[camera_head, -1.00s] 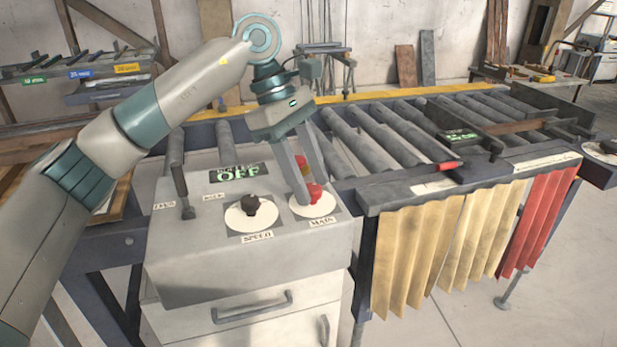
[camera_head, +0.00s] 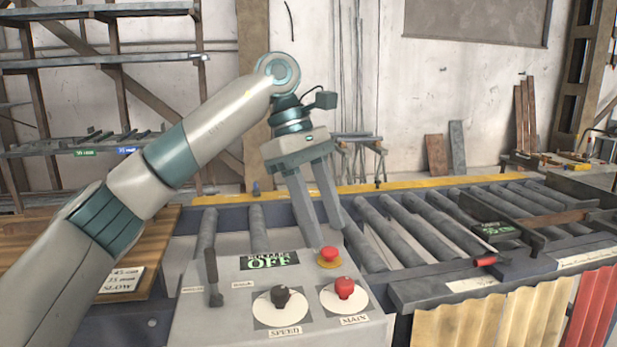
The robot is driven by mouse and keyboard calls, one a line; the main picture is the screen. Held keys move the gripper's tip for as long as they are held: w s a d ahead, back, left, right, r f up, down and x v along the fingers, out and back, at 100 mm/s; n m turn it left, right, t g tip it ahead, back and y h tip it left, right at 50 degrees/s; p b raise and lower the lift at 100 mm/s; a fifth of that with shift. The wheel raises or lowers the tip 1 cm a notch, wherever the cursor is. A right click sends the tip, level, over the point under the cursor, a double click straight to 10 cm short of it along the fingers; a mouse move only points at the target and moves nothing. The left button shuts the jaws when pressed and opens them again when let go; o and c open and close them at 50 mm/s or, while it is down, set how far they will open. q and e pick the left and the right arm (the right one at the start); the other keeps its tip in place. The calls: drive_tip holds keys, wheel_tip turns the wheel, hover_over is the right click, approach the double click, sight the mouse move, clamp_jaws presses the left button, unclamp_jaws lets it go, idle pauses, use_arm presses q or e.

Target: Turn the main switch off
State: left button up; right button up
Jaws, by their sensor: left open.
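The main switch (camera_head: 344,288) is a red knob on a white round plate, above a label reading MAIN, at the right of the grey control box (camera_head: 215,325). My left gripper (camera_head: 326,245) is open and empty. Its fingers point down behind and above the box, close to the red button on a yellow base (camera_head: 329,258); whether they touch anything there I cannot tell. The gripper is apart from the main switch. My right gripper is not in view.
A black speed knob (camera_head: 281,296) sits left of the main switch, and a dark lever (camera_head: 212,280) stands farther left. The roller conveyor (camera_head: 440,235) runs behind and right of the box. A wooden table (camera_head: 150,245) is at the left.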

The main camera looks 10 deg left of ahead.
use_arm(q)
drive_tip(key=v, duration=0.7)
drive_tip(key=shift+r, duration=0.3)
drive_tip(key=shift+a, duration=0.1)
